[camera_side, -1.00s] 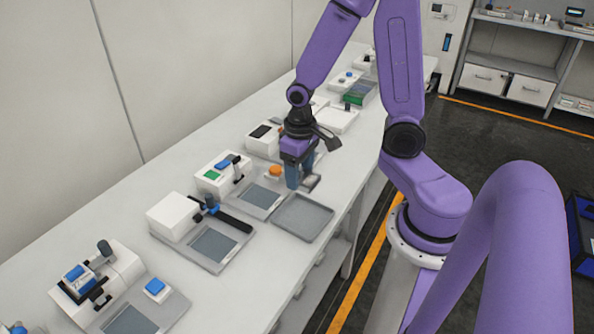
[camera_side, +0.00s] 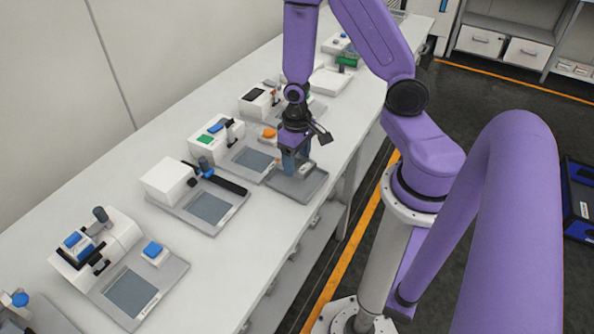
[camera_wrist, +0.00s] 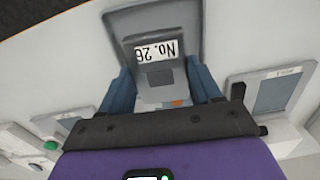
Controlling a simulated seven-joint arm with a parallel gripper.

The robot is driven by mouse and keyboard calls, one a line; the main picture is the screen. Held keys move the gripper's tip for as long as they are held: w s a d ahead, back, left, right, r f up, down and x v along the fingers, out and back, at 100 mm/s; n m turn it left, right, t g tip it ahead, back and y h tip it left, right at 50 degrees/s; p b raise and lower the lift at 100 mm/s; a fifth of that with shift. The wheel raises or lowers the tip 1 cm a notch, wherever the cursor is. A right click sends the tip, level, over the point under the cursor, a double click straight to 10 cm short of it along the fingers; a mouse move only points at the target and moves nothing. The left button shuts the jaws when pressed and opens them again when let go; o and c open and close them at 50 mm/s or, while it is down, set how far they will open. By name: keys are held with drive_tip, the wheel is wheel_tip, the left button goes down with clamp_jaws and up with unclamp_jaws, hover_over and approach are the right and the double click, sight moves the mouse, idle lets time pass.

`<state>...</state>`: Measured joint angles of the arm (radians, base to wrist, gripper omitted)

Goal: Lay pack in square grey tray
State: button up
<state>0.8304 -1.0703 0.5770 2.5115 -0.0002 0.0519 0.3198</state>
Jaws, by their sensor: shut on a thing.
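The square grey tray (camera_side: 302,192) lies on the bench, near its front edge. It also shows in the wrist view (camera_wrist: 191,28), behind the pack. My gripper (camera_side: 294,164) points down over the tray's back part, its blue fingers shut on a grey pack (camera_wrist: 160,75). The pack has a white label reading "No. 26", upside down in the wrist view. In the side view the fingers and arm hide most of the pack. I cannot tell whether the pack touches the tray floor.
White devices with grey plates stand along the bench, one left of the tray (camera_side: 172,180) and one behind it (camera_side: 217,136). An orange knob (camera_side: 269,133) is close behind my gripper. A device with blue parts (camera_side: 95,243) stands at the near left. The bench front edge is close.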

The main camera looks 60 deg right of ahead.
sight(297, 162)
drive_tip(key=shift+f, duration=2.2)
drive_tip(key=o, duration=1.3)
drive_tip(key=shift+f, duration=0.1)
drive_tip(key=shift+c, duration=0.2)
